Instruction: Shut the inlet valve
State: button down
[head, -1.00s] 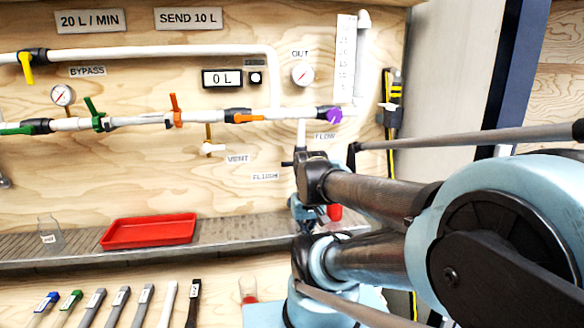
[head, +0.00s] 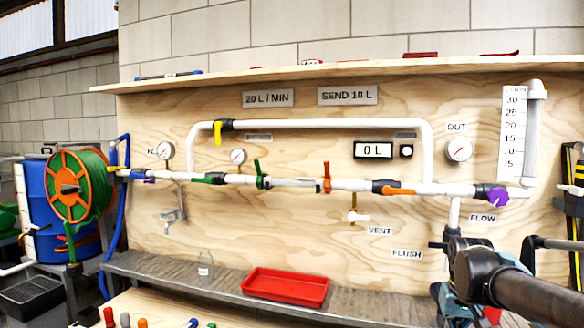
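The pipe run (head: 300,183) crosses the plywood panel. At its left end, near the label that looks like "IN" and a gauge (head: 165,151), is a dark valve body with a small blue-purple handle (head: 148,181) lying about along the pipe. A green lever (head: 201,180) lies along the pipe further right. My arm shows at the lower right, far from that end; I cannot make out my gripper.
A yellow handle (head: 217,133) hangs on the bypass pipe. Green (head: 259,174) and orange (head: 327,178) levers stand upright across the main pipe. A red tray (head: 286,287) and clear bottle (head: 205,266) stand on the grey shelf. A hose reel (head: 80,186) and blue barrel are left.

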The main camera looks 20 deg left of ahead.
aim_at(133, 176)
jog(key=u, duration=0.35)
jog(key=k, duration=0.4)
jog(key=u, duration=0.85)
jog(key=k, duration=0.75)
jog(key=u, duration=1.5)
jog(key=i, duration=2.4)
jog(key=z, duration=0.45)
